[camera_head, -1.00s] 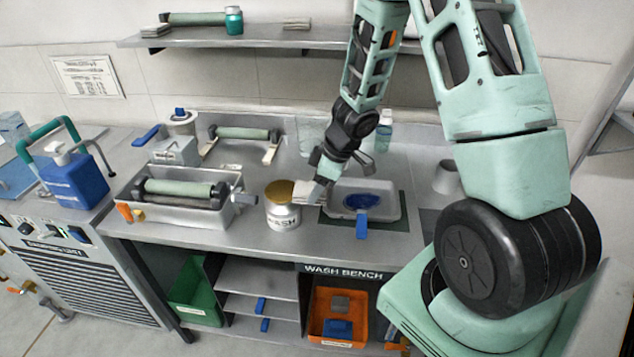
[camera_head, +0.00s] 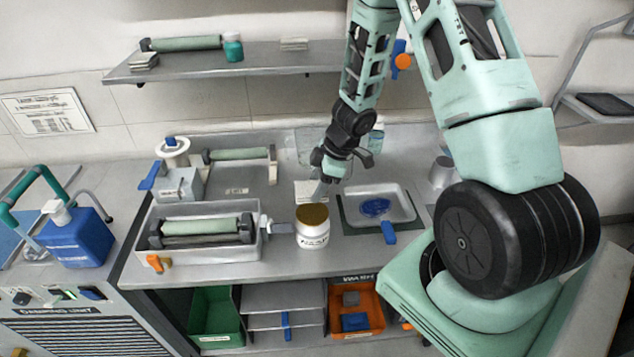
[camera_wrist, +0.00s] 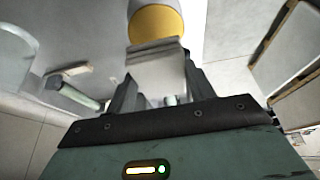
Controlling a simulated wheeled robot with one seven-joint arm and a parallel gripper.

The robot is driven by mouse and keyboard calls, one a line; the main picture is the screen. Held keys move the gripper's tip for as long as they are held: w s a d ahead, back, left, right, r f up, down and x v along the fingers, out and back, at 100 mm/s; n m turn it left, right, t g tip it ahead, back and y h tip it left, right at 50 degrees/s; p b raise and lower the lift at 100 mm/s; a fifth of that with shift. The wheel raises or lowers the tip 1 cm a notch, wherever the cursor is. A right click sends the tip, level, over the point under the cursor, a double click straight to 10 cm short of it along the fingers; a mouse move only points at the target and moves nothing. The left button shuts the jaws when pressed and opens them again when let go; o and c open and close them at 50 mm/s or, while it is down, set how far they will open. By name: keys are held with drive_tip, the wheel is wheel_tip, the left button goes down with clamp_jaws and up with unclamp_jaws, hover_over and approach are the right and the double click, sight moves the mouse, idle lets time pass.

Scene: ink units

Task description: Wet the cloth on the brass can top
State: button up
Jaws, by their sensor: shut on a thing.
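The white can labelled WASH (camera_head: 313,238) stands upright on the bench, with its round brass top (camera_head: 312,214) facing up. The brass top also shows in the wrist view (camera_wrist: 156,20). My gripper (camera_head: 320,182) is shut on a pale grey folded cloth (camera_head: 309,190). In the head view the cloth is just behind the brass top. In the wrist view the cloth (camera_wrist: 158,66) sticks out between the fingers and covers the near edge of the brass top. I cannot tell whether cloth and top touch.
A metal tray with a green roller (camera_head: 148,232) stands left of the can. A tray with blue ink (camera_head: 408,212) is close on its right. A grey metal cup (camera_head: 441,170) stands further right. A shelf (camera_head: 270,62) hangs on the wall behind. Little bench is free around the can.

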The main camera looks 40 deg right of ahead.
sight(313, 212)
drive_tip(key=shift+f+b, duration=2.85)
drive_tip(key=shift+b, duration=0.15)
drive_tip(key=shift+f+b, duration=0.75)
drive_tip(key=shift+f, duration=0.35)
wheel_tip(313, 212, up, 7)
drive_tip(key=p, duration=0.8)
drive_tip(key=shift+r, duration=0.1)
idle(0.6)
